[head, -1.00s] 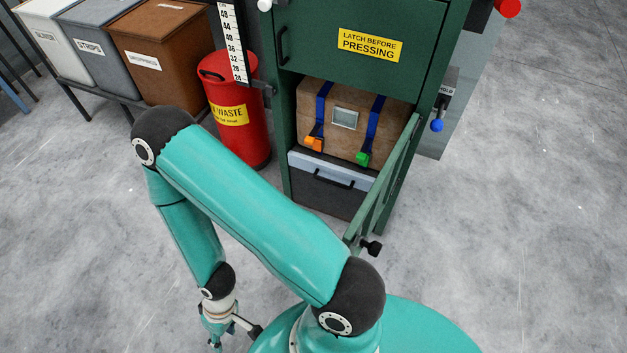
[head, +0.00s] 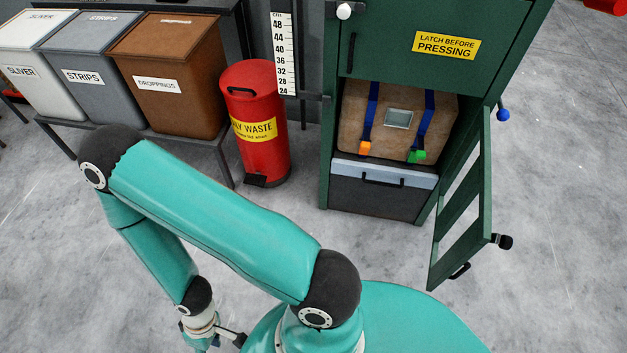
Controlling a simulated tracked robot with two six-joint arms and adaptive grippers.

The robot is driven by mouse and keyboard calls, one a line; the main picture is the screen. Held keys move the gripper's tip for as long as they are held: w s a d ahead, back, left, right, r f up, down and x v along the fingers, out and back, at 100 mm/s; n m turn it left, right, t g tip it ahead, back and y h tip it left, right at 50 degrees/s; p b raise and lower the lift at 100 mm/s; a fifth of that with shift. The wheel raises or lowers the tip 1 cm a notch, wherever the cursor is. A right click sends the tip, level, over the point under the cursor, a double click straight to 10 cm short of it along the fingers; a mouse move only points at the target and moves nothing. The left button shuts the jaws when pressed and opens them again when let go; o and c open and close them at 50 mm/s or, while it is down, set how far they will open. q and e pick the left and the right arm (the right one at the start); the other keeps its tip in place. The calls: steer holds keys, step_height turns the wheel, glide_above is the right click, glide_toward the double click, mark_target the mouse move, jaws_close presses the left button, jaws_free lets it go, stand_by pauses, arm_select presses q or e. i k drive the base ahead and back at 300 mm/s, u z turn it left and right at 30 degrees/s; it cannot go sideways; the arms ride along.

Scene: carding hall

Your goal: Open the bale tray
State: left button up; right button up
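The bale tray (head: 380,197) is the dark drawer at the bottom of the green press, with a pale grey top edge and a black bar handle (head: 382,181). It looks pushed in, under the brown bale (head: 398,122) with two blue straps, an orange buckle and a green buckle. My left arm is folded at the lower left. Its gripper (head: 225,339) hangs low near my base, far from the tray, and is too small and partly hidden to tell open from shut. My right gripper is not in view.
The press's green lower door (head: 462,205) stands open to the right of the tray, with a black knob at its outer edge. A red waste bin (head: 258,150) stands left of the press. Labelled bins (head: 170,85) sit on a stand further left. Floor before the tray is clear.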

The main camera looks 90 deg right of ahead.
mark_target(387, 158)
steer(key=u, duration=0.1)
steer(key=i, duration=1.4)
steer(key=z, duration=1.9)
steer(key=i, duration=0.15)
steer(key=z, duration=1.45)
steer(key=k, duration=0.45)
steer(key=z, duration=0.45)
steer(key=i, duration=1.45)
steer(key=u, duration=0.3)
